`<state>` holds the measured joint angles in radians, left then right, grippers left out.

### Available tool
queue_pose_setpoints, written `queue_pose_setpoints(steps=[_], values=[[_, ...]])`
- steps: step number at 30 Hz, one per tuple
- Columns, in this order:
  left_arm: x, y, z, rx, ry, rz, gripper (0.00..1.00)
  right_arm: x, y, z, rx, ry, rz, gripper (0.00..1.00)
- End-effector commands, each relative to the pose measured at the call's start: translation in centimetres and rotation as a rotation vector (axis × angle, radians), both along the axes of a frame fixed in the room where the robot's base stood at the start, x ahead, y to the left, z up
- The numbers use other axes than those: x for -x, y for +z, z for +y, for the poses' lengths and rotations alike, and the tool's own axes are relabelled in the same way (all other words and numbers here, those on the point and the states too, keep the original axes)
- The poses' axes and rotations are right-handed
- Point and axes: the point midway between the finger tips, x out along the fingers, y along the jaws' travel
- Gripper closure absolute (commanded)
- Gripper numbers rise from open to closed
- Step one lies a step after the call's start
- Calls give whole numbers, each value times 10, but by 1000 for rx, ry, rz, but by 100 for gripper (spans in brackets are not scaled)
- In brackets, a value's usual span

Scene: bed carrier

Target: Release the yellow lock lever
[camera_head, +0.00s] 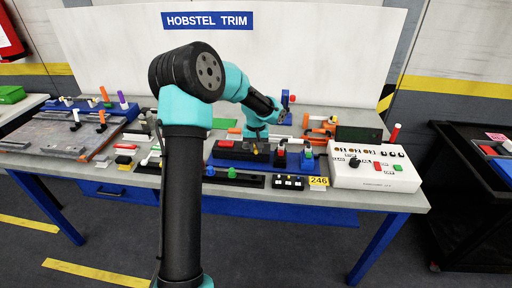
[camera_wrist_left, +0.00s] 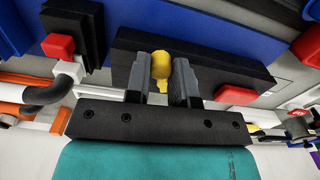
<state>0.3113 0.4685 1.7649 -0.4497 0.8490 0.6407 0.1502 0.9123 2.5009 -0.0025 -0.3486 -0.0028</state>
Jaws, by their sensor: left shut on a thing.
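The yellow lock lever (camera_wrist_left: 160,66) shows in the left wrist view as a short yellow knob in front of a black block (camera_wrist_left: 225,75). My left gripper (camera_wrist_left: 161,78) has one dark finger on each side of the knob and is shut on it. My right gripper is in neither view.
Red blocks (camera_wrist_left: 236,96) lie close to the fingers in the left wrist view. In the head view, a white control box (camera_head: 372,170) stands to the right, orange clamps (camera_head: 318,127) behind it, and a grey plate (camera_head: 55,135) with pegs to the left.

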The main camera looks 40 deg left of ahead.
Motion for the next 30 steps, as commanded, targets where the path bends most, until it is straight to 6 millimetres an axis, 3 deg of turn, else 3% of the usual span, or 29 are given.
queue_pose_setpoints(steps=[4, 11, 24, 30], values=[[0, 0, 0, 0, 0, 0, 100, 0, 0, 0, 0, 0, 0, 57], [2, 0, 1, 0, -39, 0, 100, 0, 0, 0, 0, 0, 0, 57], [10, 0, 11, -1, -325, -1, 100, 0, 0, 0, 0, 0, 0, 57], [11, 0, 11, -1, -347, -1, 100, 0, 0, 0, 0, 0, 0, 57]])
